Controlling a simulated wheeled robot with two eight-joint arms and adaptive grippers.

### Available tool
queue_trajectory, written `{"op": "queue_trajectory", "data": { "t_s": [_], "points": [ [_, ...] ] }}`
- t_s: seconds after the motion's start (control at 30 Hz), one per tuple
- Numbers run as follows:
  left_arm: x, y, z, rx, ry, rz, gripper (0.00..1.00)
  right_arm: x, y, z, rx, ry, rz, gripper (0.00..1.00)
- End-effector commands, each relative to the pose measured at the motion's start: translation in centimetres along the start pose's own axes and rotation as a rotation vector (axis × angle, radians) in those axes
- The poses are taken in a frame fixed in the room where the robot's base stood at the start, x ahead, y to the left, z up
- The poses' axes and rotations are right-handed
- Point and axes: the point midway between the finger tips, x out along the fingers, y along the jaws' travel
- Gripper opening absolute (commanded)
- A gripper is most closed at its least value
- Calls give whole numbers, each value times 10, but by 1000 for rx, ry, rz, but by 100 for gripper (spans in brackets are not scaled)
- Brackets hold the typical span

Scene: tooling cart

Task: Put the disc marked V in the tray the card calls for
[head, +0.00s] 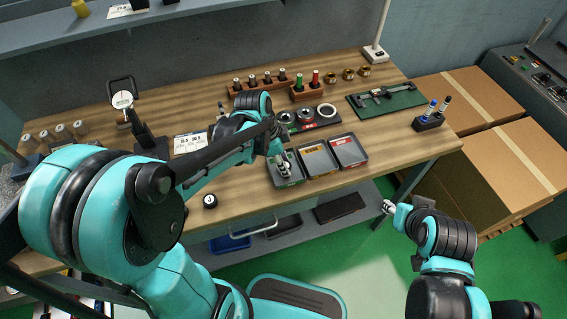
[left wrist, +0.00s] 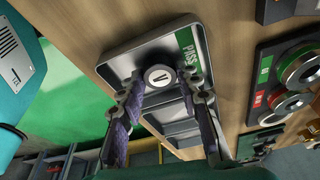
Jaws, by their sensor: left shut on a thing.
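The disc marked V (left wrist: 158,77) is pale on top with a dark rim. My left gripper (left wrist: 160,88) is shut on it, over the tray with the green PASS label (left wrist: 120,62). In the head view my left gripper (head: 282,165) is over this leftmost tray (head: 297,181), and the disc is hard to make out. The middle tray (head: 317,157) has a yellow label and the right tray (head: 346,148) a red one. A white card (head: 190,142) lies on the bench; its print is too small to read surely. My right gripper (head: 388,207) is off the bench's front edge; its jaws are unclear.
A black disc marked J (head: 210,200) lies near the front edge. A dial gauge stand (head: 148,138) is at the left, gauge rings (head: 327,110) are behind the trays, and a caliper on a green mat (head: 388,100) and a pen holder (head: 428,122) are at the right.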

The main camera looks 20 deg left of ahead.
Motion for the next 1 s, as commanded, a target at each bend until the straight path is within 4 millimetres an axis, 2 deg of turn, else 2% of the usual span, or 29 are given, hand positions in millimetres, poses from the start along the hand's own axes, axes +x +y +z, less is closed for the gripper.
{"op": "queue_trajectory", "data": {
  "t_s": [0.17, 0.2, 0.27, 0.3, 0.67, 0.77, 1.0],
  "points": [
    [3, 0, 1, 0, 0, 0, 0, 2, 0, 1, 0, 0, 0, 40],
    [3, 0, 1, 0, 0, 0, 36, 2, 0, 2, 0, 0, 0, 40],
    [2, 0, 1, 0, 0, 0, 52, 2, 0, 1, 0, 0, 0, 40],
    [2, 0, 0, 0, 0, 0, 54, 2, 0, 1, 0, 0, 0, 40],
    [-3, 0, -1, 0, 0, 0, 54, -2, 0, -2, 0, 0, 0, 40],
    [-18, 0, -1, -1, 0, 0, 54, -8, 0, -5, 0, 0, 0, 40],
    [-73, 0, -1, -2, 0, 0, 54, -26, 0, -18, 0, 0, 0, 40]
  ]
}}
